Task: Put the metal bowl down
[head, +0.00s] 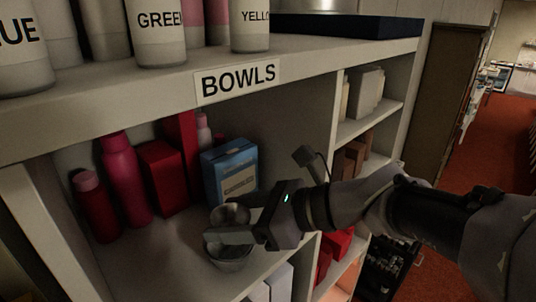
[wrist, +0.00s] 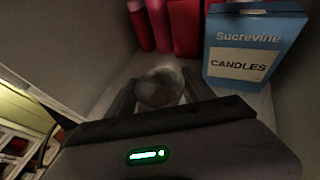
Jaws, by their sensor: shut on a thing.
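The metal bowl (head: 230,263) is a small, shiny grey bowl, upright inside the shelf compartment under the BOWLS label (head: 238,80). My gripper (head: 232,218) reaches in from the right and is shut on the bowl. One finger crosses in front of the bowl in the head view and hides its middle. In the wrist view the bowl (wrist: 158,92) sits between the two fingers of my gripper (wrist: 158,77). The bowl is at or just above the shelf floor (head: 165,265); I cannot tell whether it touches.
A blue CANDLES box (head: 229,170) stands close behind the bowl. Red boxes (head: 163,177) and pink-red bottles (head: 125,175) stand at the back left. A divider (head: 325,130) bounds the compartment at right. The shelf floor left of the bowl is clear.

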